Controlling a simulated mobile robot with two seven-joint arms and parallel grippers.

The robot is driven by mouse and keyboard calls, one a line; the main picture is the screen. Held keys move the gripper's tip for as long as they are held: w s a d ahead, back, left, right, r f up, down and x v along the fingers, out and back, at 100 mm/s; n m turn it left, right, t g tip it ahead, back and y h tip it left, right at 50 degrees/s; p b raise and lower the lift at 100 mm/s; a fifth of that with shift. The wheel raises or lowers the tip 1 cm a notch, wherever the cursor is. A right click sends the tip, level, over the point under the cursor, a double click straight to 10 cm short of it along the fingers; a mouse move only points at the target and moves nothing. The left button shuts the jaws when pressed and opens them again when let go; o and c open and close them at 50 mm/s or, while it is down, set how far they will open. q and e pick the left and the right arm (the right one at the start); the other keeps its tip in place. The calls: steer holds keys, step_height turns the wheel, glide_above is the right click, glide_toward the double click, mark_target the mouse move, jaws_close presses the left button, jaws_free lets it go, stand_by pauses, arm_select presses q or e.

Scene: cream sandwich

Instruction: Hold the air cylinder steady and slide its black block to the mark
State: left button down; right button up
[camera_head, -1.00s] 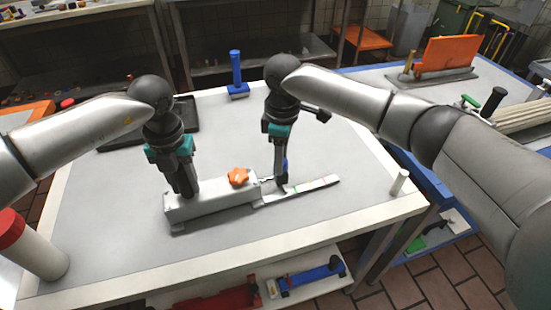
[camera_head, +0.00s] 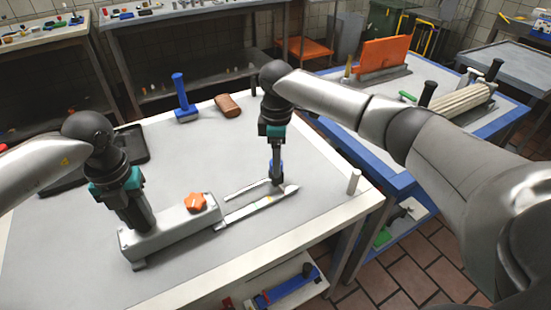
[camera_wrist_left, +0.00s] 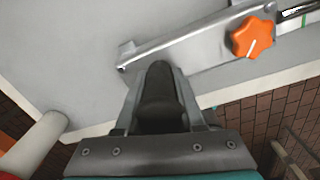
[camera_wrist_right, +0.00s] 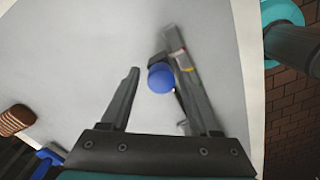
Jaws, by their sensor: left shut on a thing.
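The air cylinder has a long grey body (camera_head: 170,232) with an orange knob (camera_head: 196,202) and a pale rail (camera_head: 240,213) with coloured marks. A thin rod runs beside the rail to the black block (camera_wrist_right: 156,59). A blue ball knob (camera_wrist_right: 161,77) tops the block. My left gripper (camera_head: 142,228) is shut on the body's left end; its fingers partly hide their grip. My right gripper (camera_wrist_right: 151,70) is over the rail's far part, fingers apart with the blue knob between them. The block is beside the red and yellow marks (camera_wrist_right: 182,60); exact alignment is unclear.
A dark tray (camera_head: 130,145) is at the left. A white peg (camera_head: 353,181) stands near the right edge.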

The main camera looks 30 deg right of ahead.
steer(key=shift+o, duration=0.5)
steer(key=shift+a, duration=0.1)
steer(key=shift+r, duration=0.35)
step_height(320, 180, up, 11)
steer(key=shift+r, duration=0.15)
